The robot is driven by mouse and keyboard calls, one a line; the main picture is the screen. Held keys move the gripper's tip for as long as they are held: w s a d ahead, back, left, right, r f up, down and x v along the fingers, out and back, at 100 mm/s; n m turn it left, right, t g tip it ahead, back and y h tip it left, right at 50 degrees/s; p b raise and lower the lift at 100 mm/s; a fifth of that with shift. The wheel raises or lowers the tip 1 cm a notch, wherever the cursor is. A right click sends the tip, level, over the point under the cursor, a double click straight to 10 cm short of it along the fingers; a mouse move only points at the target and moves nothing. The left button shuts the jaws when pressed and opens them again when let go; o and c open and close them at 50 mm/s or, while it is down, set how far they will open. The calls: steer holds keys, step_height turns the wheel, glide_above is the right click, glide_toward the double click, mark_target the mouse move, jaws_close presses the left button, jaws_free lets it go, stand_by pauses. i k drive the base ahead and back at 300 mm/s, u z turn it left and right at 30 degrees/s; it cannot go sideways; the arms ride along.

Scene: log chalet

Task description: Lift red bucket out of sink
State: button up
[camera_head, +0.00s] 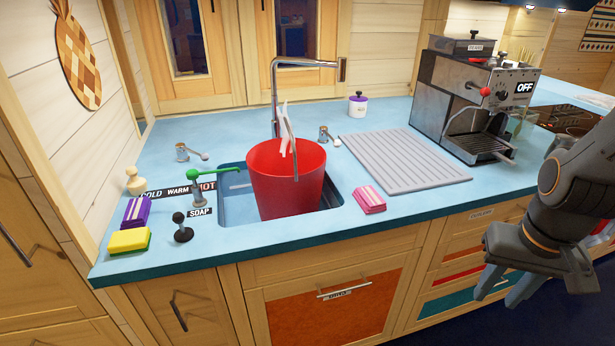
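The red bucket (287,184) stands in the sink (237,201), with its rim above the counter. Its thin grey handle (293,150) stands up over the opening, close to the tall metal faucet (274,98). Pale strips also show at the handle; I cannot tell what they are. The bucket hides much of the basin and its own underside. My gripper (507,286) is at the lower right, in front of the drawers and well away from the bucket. Its two fingers point down and stand apart, with nothing between them.
A grey drying mat (400,160) and pink sponge (369,199) lie right of the sink. The coffee machine (470,95) stands farther right. A green-topped soap dispenser (197,185), black plunger-like item (182,228) and yellow sponge (129,241) stand left of the sink.

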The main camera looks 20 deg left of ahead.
mark_target(287, 171)
steer(key=u, duration=0.2)
steer(key=i, duration=0.6)
steer(key=u, duration=0.9)
steer(key=i, duration=0.45)
steer(key=u, duration=0.4)
